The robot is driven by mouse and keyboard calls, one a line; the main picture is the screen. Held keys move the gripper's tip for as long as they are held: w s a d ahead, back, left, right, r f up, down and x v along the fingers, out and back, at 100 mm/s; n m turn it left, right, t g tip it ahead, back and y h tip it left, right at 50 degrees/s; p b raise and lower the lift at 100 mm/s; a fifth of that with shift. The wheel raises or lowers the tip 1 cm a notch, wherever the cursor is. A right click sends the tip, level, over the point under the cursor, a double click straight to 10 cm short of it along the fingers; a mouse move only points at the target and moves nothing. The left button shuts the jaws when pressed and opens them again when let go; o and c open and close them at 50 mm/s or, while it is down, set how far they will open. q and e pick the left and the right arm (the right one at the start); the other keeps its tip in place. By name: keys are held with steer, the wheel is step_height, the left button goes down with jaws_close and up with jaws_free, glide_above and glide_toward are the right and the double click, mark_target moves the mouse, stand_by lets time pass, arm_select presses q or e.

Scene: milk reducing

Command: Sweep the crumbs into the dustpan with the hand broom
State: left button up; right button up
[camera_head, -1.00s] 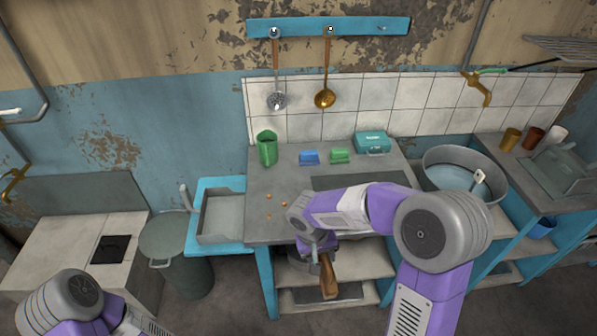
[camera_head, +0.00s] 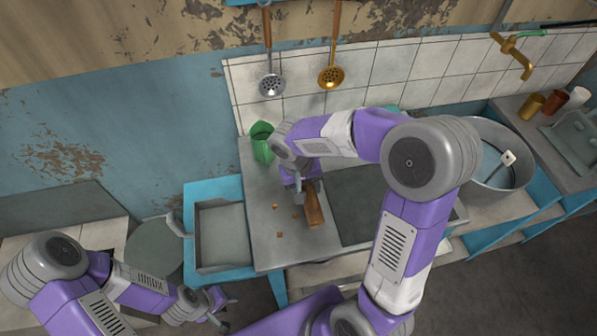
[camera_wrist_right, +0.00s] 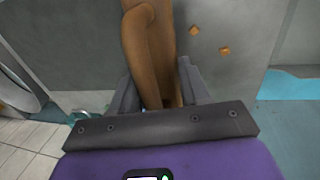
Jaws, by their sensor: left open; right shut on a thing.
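The brown wooden hand broom (camera_head: 314,206) is in my right gripper (camera_head: 299,184), over the grey tabletop beside the crumbs. In the right wrist view the broom (camera_wrist_right: 148,45) runs between the fingers of the shut right gripper (camera_wrist_right: 160,88). Several small orange-brown crumbs (camera_head: 279,234) lie on the table to the left of the broom; two crumbs (camera_wrist_right: 225,51) show in the right wrist view. The grey dustpan (camera_head: 220,262) sits on a light-blue stand at the table's left side. My left gripper (camera_head: 221,309) is open and empty, below the dustpan in the picture.
A green container (camera_head: 262,146) stands at the back left of the tabletop (camera_head: 268,256). My right arm hides much of the table's back and right. A large metal basin (camera_head: 480,190) stands at the right. A lidded grey bin (camera_head: 153,246) is left of the dustpan.

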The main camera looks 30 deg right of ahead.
steer(key=shift+s+f+b, duration=0.3)
steer(key=shift+f+b, duration=0.3)
steer(key=shift+f, duration=0.2)
steer(key=shift+w+f+b, duration=0.1)
steer(key=shift+f+b, duration=1.6)
steer(key=shift+f, duration=0.6)
steer(key=shift+f, duration=0.2)
steer(key=shift+a, duration=0.1)
steer(key=shift+w+a+b, duration=0.25)
steer(key=shift+a, duration=0.7)
steer(key=shift+w+a+b, duration=0.2)
steer(key=shift+a+b, duration=0.05)
steer(key=shift+a, duration=0.7)
steer(key=shift+w+a, duration=0.25)
steer(key=shift+a, duration=0.9)
steer(key=shift+w+a, duration=0.2)
steer(key=shift+a, duration=0.55)
